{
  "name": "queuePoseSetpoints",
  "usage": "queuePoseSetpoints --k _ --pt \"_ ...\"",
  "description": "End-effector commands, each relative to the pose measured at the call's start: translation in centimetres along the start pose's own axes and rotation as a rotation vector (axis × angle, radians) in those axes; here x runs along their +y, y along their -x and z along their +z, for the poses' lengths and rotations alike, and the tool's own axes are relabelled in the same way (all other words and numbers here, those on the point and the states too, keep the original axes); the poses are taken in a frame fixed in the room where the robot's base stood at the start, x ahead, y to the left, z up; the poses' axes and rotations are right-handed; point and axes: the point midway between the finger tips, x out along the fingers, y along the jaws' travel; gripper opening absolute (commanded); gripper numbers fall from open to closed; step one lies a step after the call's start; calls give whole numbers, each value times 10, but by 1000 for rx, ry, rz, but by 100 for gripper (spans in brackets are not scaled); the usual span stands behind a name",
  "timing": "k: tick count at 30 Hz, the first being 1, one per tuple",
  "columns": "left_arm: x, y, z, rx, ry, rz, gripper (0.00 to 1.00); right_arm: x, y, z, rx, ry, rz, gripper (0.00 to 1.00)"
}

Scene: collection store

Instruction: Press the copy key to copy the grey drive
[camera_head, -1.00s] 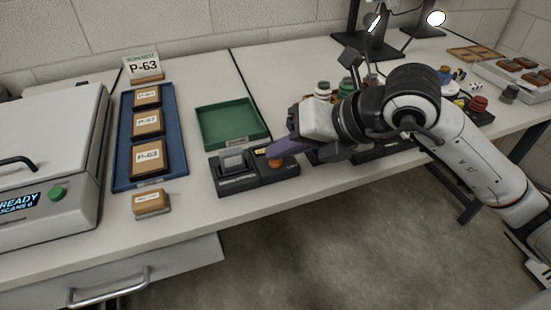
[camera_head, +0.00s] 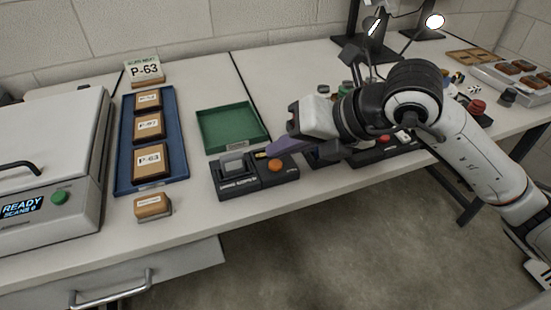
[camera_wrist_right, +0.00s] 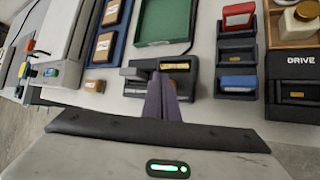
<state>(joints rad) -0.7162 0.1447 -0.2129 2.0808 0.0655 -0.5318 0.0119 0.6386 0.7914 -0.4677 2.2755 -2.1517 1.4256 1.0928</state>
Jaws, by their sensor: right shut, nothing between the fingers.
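A dark copier (camera_head: 240,186) lies on the bench with the grey drive (camera_head: 234,163) upright in its left part. The round orange copy key (camera_head: 275,166) is on its right part and shows fully. My right gripper (camera_head: 264,154) is shut and empty, its purple-grey fingers pointing left, with the tips just behind and above the key. They look apart from the key. My left gripper is not in view.
A green tray (camera_head: 205,135) lies behind the copier. A blue tray (camera_head: 122,170) with labelled brown blocks and a scanner (camera_head: 80,190) reading READY stand left. More dark devices (camera_head: 372,156) lie under my right arm. The bench front edge is close to the copier.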

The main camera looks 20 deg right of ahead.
Motion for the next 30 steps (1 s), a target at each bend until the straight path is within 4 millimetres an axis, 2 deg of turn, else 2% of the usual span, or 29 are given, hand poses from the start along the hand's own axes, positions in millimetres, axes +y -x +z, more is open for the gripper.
queuePoseSetpoints --k 8,23,30 --pt "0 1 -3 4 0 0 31 1 1 1 -1 0 1 0" --pt "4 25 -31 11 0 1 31 24 32 24 -2 0 1 0" --pt "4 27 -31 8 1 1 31 25 35 25 0 0 1 0"
